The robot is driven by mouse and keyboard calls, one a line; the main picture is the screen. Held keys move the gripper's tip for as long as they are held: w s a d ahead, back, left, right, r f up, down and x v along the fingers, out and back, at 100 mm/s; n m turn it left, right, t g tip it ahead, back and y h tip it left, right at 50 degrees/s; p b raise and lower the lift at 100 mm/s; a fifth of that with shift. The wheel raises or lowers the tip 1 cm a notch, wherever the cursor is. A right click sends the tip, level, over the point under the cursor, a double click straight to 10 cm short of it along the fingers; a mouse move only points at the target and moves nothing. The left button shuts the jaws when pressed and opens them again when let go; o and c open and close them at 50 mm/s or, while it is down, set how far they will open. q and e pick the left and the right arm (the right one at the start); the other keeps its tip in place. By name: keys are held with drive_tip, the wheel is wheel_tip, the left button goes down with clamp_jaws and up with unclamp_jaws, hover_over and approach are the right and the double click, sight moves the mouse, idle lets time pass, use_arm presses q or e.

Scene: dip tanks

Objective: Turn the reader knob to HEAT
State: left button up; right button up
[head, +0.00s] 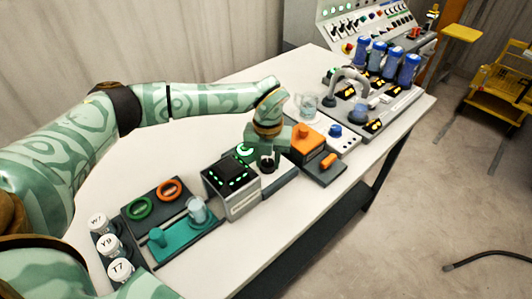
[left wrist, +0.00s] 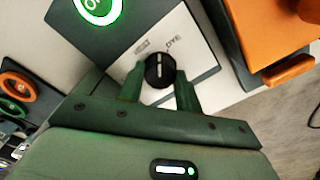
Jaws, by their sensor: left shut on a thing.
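The reader knob (left wrist: 160,72) is a round black dial with a white pointer line, on a pale plate (left wrist: 197,72). Small lettering is printed above it in the left wrist view: DYE (left wrist: 173,44) on the right and a smaller, hard-to-read label (left wrist: 141,46) on the left. The pointer line runs nearly straight up the picture, between the two labels. My left gripper (head: 268,158) reaches down over the reader in the head view. In the left wrist view its fingers stand on both sides of the knob, shut on it. My right gripper is not in view.
A lit green ring (left wrist: 97,5) is beside the plate. An orange block (head: 305,140) stands close right of my gripper. A black-topped box with green lights (head: 230,178) stands to the left. A glass beaker (head: 307,106) is behind.

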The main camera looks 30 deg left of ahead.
sight(268, 162)
use_arm(q)
drive_tip(key=n+p, duration=0.3)
drive_tip(key=shift+r+n, duration=0.3)
drive_tip(key=shift+f+n+p, duration=0.15)
drive_tip(key=shift+n+p, duration=1.4)
drive_tip(key=shift+n, duration=0.25)
drive_tip(key=shift+w, duration=0.1)
drive_tip(key=o, duration=1)
drive_tip(key=shift+f, duration=0.1)
drive_tip(key=shift+c, duration=0.2)
wheel_tip(268, 162, up, 16)
drive_tip(key=p, duration=0.2)
